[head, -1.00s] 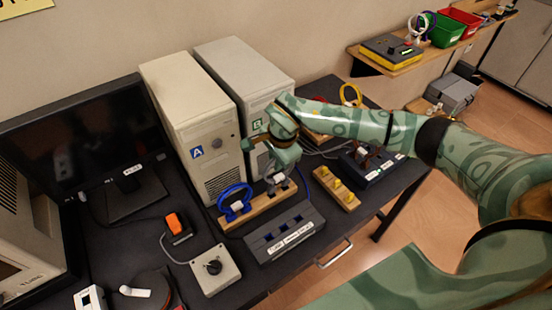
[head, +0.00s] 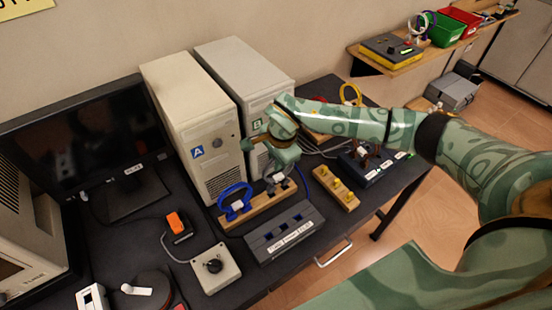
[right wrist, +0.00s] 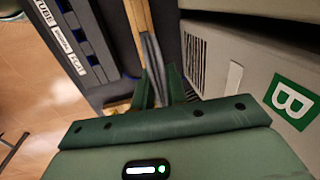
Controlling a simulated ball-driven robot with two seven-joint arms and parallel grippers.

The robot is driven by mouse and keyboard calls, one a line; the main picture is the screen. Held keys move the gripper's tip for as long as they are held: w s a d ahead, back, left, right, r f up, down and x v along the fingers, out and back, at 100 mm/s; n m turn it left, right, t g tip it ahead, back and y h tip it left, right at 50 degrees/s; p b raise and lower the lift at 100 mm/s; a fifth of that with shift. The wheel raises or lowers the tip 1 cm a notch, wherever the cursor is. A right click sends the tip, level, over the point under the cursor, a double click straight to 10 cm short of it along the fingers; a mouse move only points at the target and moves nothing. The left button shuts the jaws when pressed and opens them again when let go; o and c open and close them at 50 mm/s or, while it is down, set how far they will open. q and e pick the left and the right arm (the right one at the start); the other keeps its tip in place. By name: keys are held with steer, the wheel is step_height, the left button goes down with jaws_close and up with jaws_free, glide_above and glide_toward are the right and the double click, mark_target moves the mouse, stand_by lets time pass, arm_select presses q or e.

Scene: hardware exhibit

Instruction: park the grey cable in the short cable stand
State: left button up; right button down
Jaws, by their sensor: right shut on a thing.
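My right gripper (head: 273,181) is over the right end of a low wooden cable stand (head: 262,208) in front of the computer towers. In the right wrist view its green fingers (right wrist: 165,92) are shut on the grey cable (right wrist: 153,58), whose strands hang close alongside the wooden stand (right wrist: 138,20). A coiled blue cable (head: 235,200) sits at the stand's left end. The gripper hides part of the grey cable, and I cannot tell whether the cable touches the stand. My left gripper is not in view.
Tower A (head: 190,115) and tower B (head: 245,80) stand close behind. A dark slotted box (head: 285,233) lies in front. A wooden block with yellow pegs (head: 337,187) and a dark blue box (head: 370,167) are to the right. A white knob box (head: 215,267) stands front left.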

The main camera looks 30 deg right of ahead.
steer(key=shift+f+b, duration=0.3)
steer(key=shift+f, duration=0.7)
stand_by(2.0)
stand_by(0.3)
steer(key=c, duration=0.7)
jaws_free()
step_height(320, 180, up, 7)
steer(key=s+p, duration=0.1)
steer(key=p, duration=0.6)
steer(key=shift+s+d+r, duration=0.15)
steer(key=shift+s+r, duration=0.05)
